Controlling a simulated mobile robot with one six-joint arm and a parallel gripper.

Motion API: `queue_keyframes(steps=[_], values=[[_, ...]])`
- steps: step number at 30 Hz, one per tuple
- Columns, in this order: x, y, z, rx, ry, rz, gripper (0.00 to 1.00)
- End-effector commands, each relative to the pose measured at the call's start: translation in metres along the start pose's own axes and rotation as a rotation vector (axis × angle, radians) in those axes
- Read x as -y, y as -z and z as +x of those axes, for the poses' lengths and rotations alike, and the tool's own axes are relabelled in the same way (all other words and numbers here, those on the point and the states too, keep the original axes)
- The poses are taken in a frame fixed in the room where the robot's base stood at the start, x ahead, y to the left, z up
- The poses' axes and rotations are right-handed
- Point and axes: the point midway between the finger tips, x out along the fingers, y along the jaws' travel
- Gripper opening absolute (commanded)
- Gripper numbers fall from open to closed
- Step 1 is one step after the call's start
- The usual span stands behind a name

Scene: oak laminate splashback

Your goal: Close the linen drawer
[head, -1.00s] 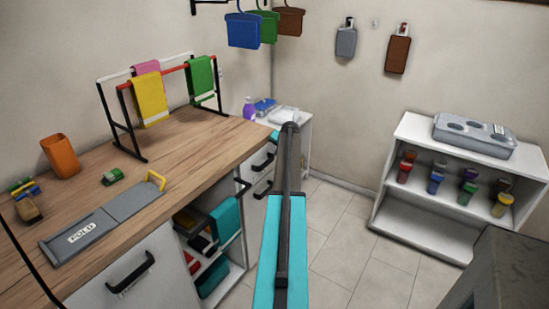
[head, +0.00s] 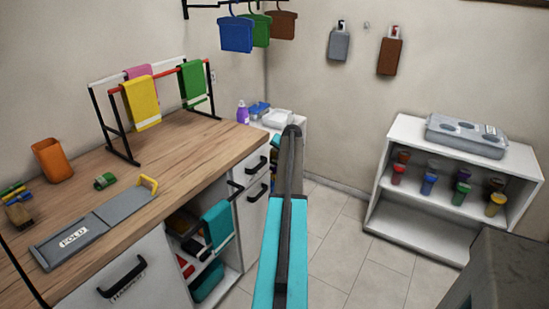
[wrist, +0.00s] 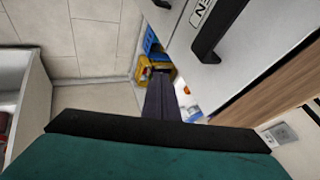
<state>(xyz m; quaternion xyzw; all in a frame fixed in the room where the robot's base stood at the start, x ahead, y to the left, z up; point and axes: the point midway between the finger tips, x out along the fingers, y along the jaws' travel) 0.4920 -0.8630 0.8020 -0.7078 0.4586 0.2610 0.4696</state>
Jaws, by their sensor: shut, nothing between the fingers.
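The linen drawer shows in part in the wrist view as a white front (wrist: 240,50) with a dark bar handle and a label cut off after a letter N. In the head view, white drawer fronts (head: 246,206) with dark handles stand at the counter's far end, left of my arm. I cannot tell from there which is the linen drawer or how far it is out. My gripper (wrist: 160,90) is shut and empty, its dark fingers pointing along the floor side of the front. In the head view its end (head: 291,131) is right of the handles; contact is unclear.
The wooden counter (head: 180,150) holds a drying rack, a grey folding board (head: 95,225) and an orange cup (head: 52,160). An open cubby with cloths sits below. A white shelf unit (head: 385,185) stands at right. Tiled floor (head: 335,230) between is clear.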

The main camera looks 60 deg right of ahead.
Motion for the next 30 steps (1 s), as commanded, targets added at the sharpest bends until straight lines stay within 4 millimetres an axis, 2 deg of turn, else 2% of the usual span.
queue_keyframes(steps=[9, 15, 21, 30], values=[[0.0, -0.004, -0.052, 0.001, 0.0, -0.002, 0.0], [0.002, -0.005, -0.076, 0.003, 0.0, -0.004, 0.0], [0.003, -0.004, -0.087, 0.003, 0.0, -0.005, 0.0], [0.004, -0.005, -0.087, 0.004, 0.0, -0.005, 0.0]])
